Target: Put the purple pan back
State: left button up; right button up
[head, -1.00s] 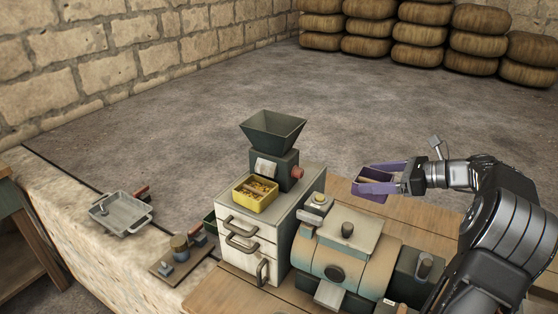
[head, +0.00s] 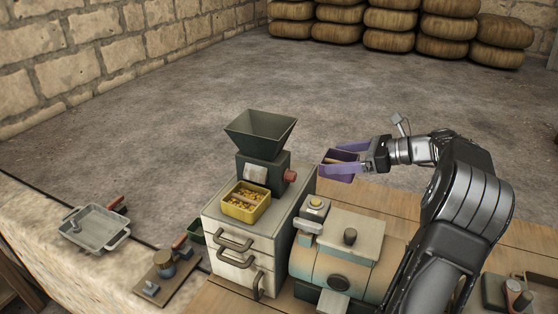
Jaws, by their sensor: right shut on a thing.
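The purple pan (head: 336,173) is a small open tray with a lighter strip inside. It is in the air right of the hopper machine (head: 263,165), above the wooden bench. My right gripper (head: 362,155) is shut on the pan's right end, reaching in from the right. The pan looks roughly level and appears apart from the machine. A similar yellow pan (head: 246,210) holding small golden pieces sits on the white drawer cabinet, in front of the hopper machine. My left gripper is out of view.
The motor-like drum (head: 320,262) with a flat top stands right of the cabinet, below the pan. A grey tray (head: 93,229) lies on the stone ledge at left, near a small board with parts (head: 160,276). Stacked sacks (head: 390,28) stand far back.

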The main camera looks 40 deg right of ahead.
jog(key=shift+r+b+x, duration=0.25)
jog(key=shift+b+x, duration=0.75)
jog(key=shift+x, duration=0.15)
jog(key=shift+w+a+r+p, duration=0.2)
jog(key=shift+w+a+p, duration=0.2)
jog(key=shift+w, duration=0.2)
jog(key=shift+w+a+r+p, duration=0.25)
jog(key=shift+w+a+p, duration=0.15)
jog(key=shift+w, duration=0.2)
jog(key=w+a, duration=0.1)
jog(key=w, duration=0.2)
jog(key=w+a+p, duration=0.1)
jog(key=w, duration=0.2)
jog(key=w+a, duration=0.2)
jog(key=shift+w+a+f+p, duration=0.15)
jog(key=shift+w+f+p, duration=0.05)
jog(key=shift+w+p, duration=0.2)
jog(key=shift+w+a+r, duration=0.1)
jog(key=shift+w+a, duration=0.15)
jog(key=shift+w, duration=0.2)
jog(key=shift+w+a+p, duration=0.4)
jog(key=shift+w+p, duration=0.05)
jog(key=shift+w, duration=0.2)
notch_tip(320, 180, down, 3)
jog(key=shift+r+p, duration=0.25)
jog(key=shift+p, duration=0.4)
jog(key=shift+f, duration=0.4)
